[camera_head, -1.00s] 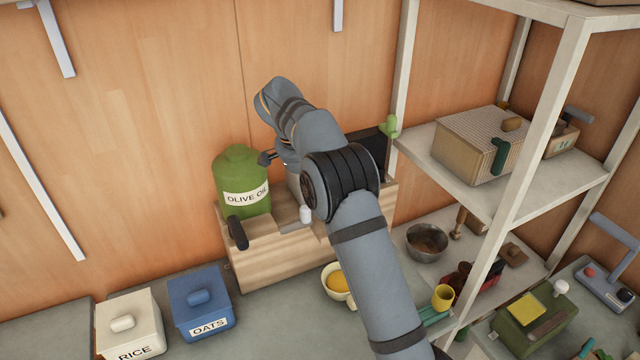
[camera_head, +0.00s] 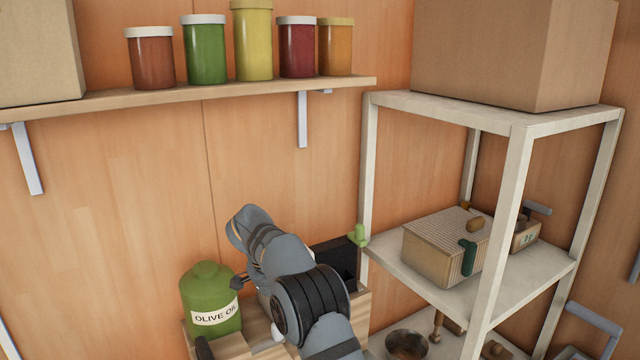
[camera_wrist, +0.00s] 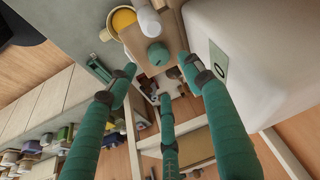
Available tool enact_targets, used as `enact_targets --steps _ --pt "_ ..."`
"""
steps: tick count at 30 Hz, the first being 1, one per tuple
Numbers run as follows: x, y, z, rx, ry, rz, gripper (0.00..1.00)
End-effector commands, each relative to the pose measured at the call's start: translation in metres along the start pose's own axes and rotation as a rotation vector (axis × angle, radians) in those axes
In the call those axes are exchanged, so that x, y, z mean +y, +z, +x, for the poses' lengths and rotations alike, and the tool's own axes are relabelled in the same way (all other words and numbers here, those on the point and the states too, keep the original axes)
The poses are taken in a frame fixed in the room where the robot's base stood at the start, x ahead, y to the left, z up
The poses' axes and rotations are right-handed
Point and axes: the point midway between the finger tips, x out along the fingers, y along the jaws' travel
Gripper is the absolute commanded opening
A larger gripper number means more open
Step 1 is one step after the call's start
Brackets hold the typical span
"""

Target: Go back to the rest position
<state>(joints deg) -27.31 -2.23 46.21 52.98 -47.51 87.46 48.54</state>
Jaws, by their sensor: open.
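My gripper (camera_wrist: 158,78) shows in the wrist view with its teal fingers spread apart and nothing between them. Below the fingers lies a wooden surface with a round teal knob (camera_wrist: 157,53). In the head view my arm bends over the wooden crate (camera_head: 258,335), to the right of the green OLIVE OIL canister (camera_head: 208,290). My fingers are hard to make out there because the arm hides most of the gripper.
A wall shelf (camera_head: 230,93) holds several lidded jars. A white rack (camera_head: 367,150) on the right carries a large cardboard box (camera_head: 480,55) on top and a ribbed box (camera_head: 440,245) lower down. A pale block (camera_wrist: 260,60) is close beside my fingers in the wrist view.

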Motion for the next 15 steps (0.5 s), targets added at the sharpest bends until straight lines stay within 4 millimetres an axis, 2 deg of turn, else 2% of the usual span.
enact_targets --steps 3,12,15 --pt "0.002 0.0 0.028 -0.003 0.006 0.001 0.51" --pt "0.002 0.0 0.087 -0.003 0.006 0.002 0.51" --pt "0.002 0.0 0.085 -0.002 -0.02 -0.052 0.51"
